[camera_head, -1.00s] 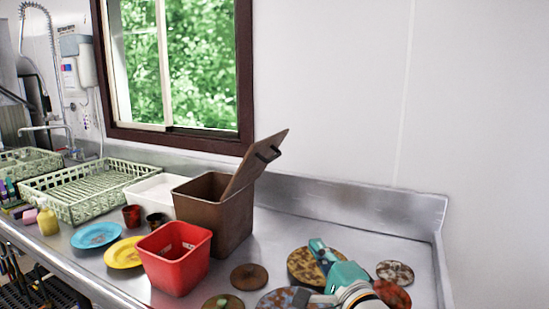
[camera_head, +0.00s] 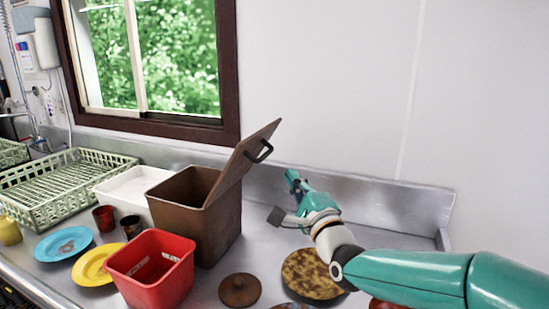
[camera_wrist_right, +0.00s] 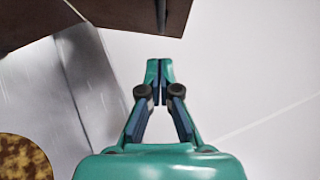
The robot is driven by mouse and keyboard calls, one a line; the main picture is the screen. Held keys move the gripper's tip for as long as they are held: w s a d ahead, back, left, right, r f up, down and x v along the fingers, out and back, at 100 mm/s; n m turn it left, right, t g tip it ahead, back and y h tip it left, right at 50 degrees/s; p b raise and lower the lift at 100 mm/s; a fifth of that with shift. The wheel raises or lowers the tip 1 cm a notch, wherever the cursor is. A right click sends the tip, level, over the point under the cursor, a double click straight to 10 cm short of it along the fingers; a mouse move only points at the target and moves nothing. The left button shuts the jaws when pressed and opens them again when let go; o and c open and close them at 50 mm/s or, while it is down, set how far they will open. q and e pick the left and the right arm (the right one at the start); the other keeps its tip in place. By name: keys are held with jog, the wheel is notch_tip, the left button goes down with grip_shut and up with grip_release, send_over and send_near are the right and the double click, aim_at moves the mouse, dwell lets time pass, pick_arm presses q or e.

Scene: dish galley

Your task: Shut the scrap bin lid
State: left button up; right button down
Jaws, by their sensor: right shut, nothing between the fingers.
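The brown scrap bin (camera_head: 222,229) stands on the steel counter with its open top facing up. Its lid (camera_head: 241,161) is open, tilted up and leaning to the right, with a dark handle (camera_head: 259,152) on its outer face. My right gripper (camera_head: 291,178) is shut and empty, to the right of the lid and a little below its handle, apart from it. My left gripper is not in view.
A red bin (camera_head: 150,280) stands in front of the scrap bin, with a white tub (camera_head: 128,190) to its left. Plates, cups and a green rack (camera_head: 60,190) lie further left. The wall is behind.

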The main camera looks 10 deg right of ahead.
jog(key=shift+w+a+r+p, duration=0.35)
jog(key=shift+w+a+p, duration=0.05)
jog(key=shift+w+a, duration=0.2)
jog(key=shift+w+a+r+p, duration=0.3)
jog(key=shift+w+a+p, duration=0.05)
jog(key=shift+w+a, duration=0.3)
jog(key=shift+w+a+r+p, duration=0.35)
jog(key=shift+w+a+p, duration=0.05)
jog(key=shift+w+a, duration=0.2)
jog(key=shift+d+r, duration=0.1)
jog(key=shift+d, duration=0.05)
